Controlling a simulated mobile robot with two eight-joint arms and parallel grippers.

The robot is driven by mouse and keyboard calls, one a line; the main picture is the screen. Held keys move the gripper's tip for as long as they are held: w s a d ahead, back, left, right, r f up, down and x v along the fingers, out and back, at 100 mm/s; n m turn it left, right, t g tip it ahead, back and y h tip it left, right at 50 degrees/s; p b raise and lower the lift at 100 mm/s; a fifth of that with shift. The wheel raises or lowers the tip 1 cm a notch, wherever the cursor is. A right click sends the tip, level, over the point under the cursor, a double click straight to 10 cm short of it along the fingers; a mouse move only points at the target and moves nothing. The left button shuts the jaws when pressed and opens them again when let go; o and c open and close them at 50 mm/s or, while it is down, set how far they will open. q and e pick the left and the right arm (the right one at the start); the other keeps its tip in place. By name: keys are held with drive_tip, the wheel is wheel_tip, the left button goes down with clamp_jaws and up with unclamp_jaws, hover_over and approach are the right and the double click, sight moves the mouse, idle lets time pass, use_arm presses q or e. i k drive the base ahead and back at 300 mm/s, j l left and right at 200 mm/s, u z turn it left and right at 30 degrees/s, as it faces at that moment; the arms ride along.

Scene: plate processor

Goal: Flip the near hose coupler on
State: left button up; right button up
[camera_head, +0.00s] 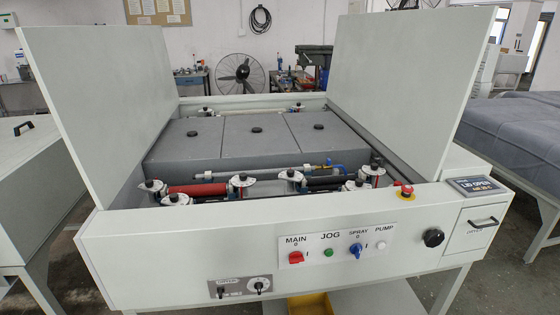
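The plate processor (180,245) stands straight ahead with its side panels raised and its inside exposed. A thin pale pipe (265,174) runs across the inside, in front of the grey covers. At its right end a small blue fitting (336,167) leads to a hose that bends right. This looks like a hose coupler, but it is too small to tell its setting or whether it is the near one. Neither of my grippers is in view.
Grey covers (255,146) with black knobs fill the middle. A red roller (196,189) and a black roller (325,182) lie in front, between end brackets. The front panel has red, green and blue controls, and an emergency stop (407,190) sits at right. The raised panels (105,115) (415,85) bound both sides.

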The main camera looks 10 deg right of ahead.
sight(329, 166)
drive_tip(key=i+l+u, duration=0.3)
drive_tip(key=l, duration=0.2)
drive_tip(key=l+u, duration=0.3)
drive_tip(key=l, duration=0.2)
drive_tip(key=l+u, duration=0.3)
drive_tip(key=l, duration=0.25)
drive_tip(key=i, duration=0.05)
